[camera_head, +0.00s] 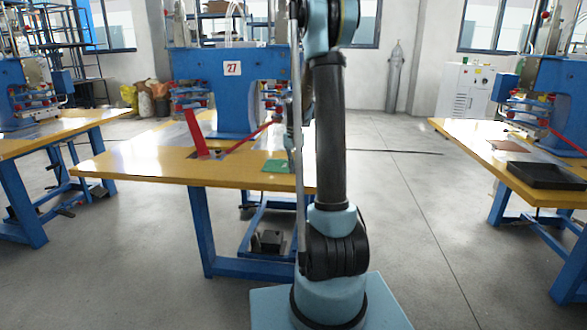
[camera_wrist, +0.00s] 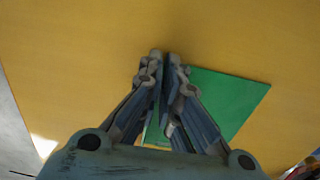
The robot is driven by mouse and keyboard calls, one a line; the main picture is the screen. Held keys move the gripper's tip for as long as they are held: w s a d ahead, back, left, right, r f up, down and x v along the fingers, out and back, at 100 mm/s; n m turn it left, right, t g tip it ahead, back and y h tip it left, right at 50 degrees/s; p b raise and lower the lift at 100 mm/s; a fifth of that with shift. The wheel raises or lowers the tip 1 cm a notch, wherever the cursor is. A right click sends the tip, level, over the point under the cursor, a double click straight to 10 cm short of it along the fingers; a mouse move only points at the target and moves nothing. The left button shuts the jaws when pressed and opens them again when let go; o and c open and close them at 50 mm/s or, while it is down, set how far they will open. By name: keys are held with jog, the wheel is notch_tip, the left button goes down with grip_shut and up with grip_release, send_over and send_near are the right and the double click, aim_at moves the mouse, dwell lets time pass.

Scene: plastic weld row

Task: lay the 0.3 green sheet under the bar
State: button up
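The green sheet (camera_head: 275,167) lies on the yellow table of the blue machine marked 27, near its front edge. In the wrist view the green sheet (camera_wrist: 232,100) shows behind and to the right of the fingers, which hide part of it. My gripper (camera_wrist: 163,58) points at the table, its two fingertips close together with only a thin gap. The tips show against yellow tabletop, just left of the sheet's far corner. I see no sheet clearly between them. In the head view my arm hides much of the gripper. The bar cannot be picked out clearly on the machine (camera_head: 232,80).
A red upright piece (camera_head: 196,134) and a slanted red bar stand on the yellow table (camera_head: 130,165), left of the green sheet. The table's left part is clear. A second table at right holds a black tray (camera_head: 545,175) and a brown sheet (camera_head: 508,146).

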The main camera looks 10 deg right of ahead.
jog(key=o, duration=0.4)
jog(key=shift+c, duration=0.2)
jog(key=shift+r, duration=0.15)
notch_tip(320, 180, up, 12)
jog(key=s+r+n, duration=0.1)
jog(key=s, duration=1.1)
jog(key=s+f+n, duration=0.1)
jog(key=s+f, duration=0.3)
jog(key=s, duration=0.5)
jog(key=s+a+f+n+t, duration=0.1)
jog(key=s+f, duration=0.4)
jog(key=s, duration=0.4)
jog(key=s+f+t, duration=0.1)
jog(key=s+f, duration=0.3)
jog(key=s, duration=0.6)
jog(key=shift+a+f+n, duration=0.25)
jog(key=shift+a+n, duration=0.1)
jog(key=shift+n, duration=0.05)
jog(key=shift+o, duration=0.2)
jog(key=shift+s+f, duration=0.1)
jog(key=shift+f, duration=0.15)
jog(key=shift+a, duration=0.1)
